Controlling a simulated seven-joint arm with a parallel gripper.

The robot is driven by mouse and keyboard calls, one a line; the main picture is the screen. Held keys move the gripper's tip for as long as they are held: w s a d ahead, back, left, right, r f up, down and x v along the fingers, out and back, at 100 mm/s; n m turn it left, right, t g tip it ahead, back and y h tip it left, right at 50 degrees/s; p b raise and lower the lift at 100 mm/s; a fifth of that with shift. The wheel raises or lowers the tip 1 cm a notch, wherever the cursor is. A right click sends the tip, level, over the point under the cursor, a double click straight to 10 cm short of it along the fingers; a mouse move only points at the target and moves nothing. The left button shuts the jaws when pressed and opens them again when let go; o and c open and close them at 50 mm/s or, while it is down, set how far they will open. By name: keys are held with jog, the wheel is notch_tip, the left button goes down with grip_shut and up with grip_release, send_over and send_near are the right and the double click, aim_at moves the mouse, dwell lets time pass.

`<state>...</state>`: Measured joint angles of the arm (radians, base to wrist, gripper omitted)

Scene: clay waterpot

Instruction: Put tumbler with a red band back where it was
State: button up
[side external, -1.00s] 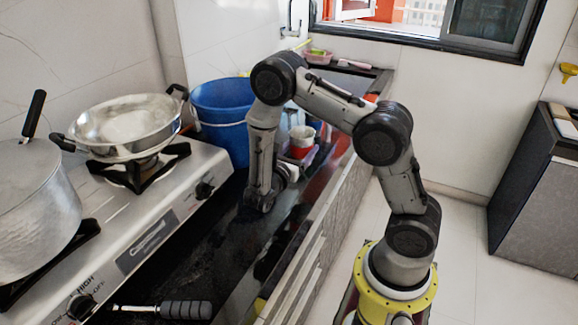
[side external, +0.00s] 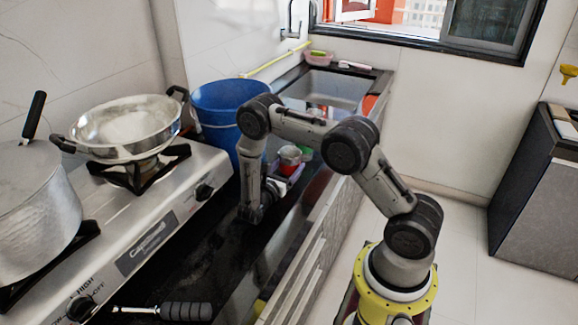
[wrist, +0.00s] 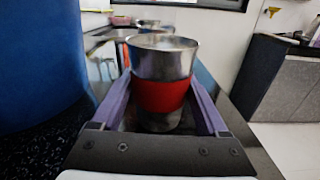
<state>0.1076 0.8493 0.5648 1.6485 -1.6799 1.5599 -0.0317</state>
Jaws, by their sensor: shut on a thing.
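The metal tumbler with a red band (wrist: 162,62) stands upright between the purple fingers of my gripper (wrist: 160,100) in the wrist view. The fingers close on it from both sides at about the height of the band. In the side view the tumbler (side external: 289,154) shows just right of my forearm, over the dark counter (side external: 222,235). My gripper (side external: 288,172) is partly hidden there behind my arm. I cannot tell whether the tumbler's base touches the counter.
A blue bucket (side external: 220,103) stands close on the left. A stove (side external: 150,205) with a pan (side external: 125,122) and a pot (side external: 35,215) fills the left side. A sink (side external: 330,88) lies beyond. A black-handled tool (side external: 185,311) lies in front.

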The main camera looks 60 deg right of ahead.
jog(key=shift+f, duration=0.1)
jog(key=o, duration=1.3)
